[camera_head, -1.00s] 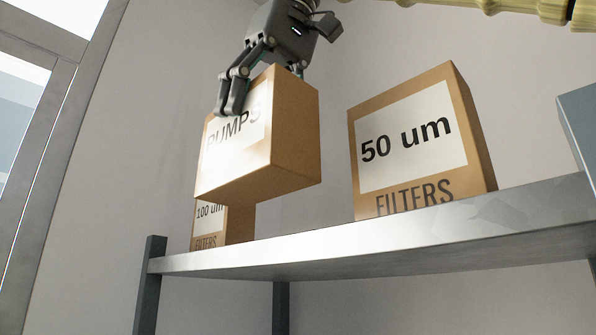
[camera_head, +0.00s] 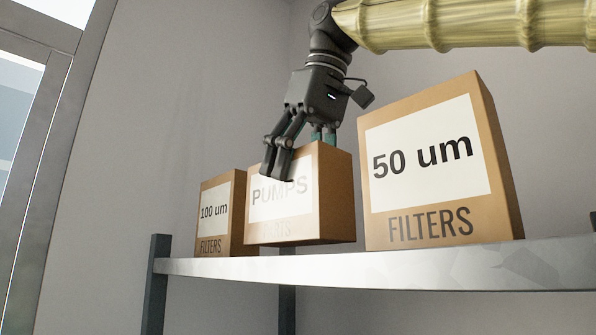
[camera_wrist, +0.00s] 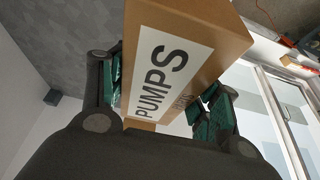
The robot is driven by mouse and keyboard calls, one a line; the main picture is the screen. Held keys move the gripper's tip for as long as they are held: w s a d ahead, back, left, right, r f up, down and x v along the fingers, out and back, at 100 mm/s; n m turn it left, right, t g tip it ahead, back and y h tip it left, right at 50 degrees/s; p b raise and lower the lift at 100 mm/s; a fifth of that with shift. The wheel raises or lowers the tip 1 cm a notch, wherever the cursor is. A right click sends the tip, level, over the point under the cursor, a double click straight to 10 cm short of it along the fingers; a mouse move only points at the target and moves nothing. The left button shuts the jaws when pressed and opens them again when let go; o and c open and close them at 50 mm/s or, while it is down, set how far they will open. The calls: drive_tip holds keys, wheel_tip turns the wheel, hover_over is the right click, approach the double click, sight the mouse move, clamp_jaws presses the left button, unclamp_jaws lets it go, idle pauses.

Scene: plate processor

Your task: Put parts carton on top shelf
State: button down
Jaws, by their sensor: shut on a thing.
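The parts carton is a brown box with a white label reading PUMPS (camera_head: 328,200). In the head view it is between two filter cartons, at the top shelf (camera_head: 380,272). My gripper (camera_head: 300,155) is above it, shut on its upper part, with fingers over the label side. In the wrist view the carton (camera_wrist: 200,30) fills the middle between the green finger pads. The carton's lower edge is slightly above or at the shelf's front edge; I cannot tell whether it touches the shelf.
A smaller 100 um FILTERS carton (camera_head: 210,218) stands close on the left. A larger 50 um FILTERS carton (camera_head: 435,165) stands on the right, with a narrow gap. A shelf post (camera_head: 155,285) is at the left end. A window frame (camera_head: 50,150) is farther left.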

drive_tip(key=shift+w+d+f, duration=0.2)
drive_tip(key=shift+w+f, duration=0.05)
drive_tip(key=shift+f, duration=0.45)
drive_tip(key=shift+s+a, duration=0.1)
drive_tip(key=shift+a, duration=0.05)
drive_tip(key=shift+f, duration=0.15)
drive_tip(key=shift+c, duration=1.8)
unclamp_jaws()
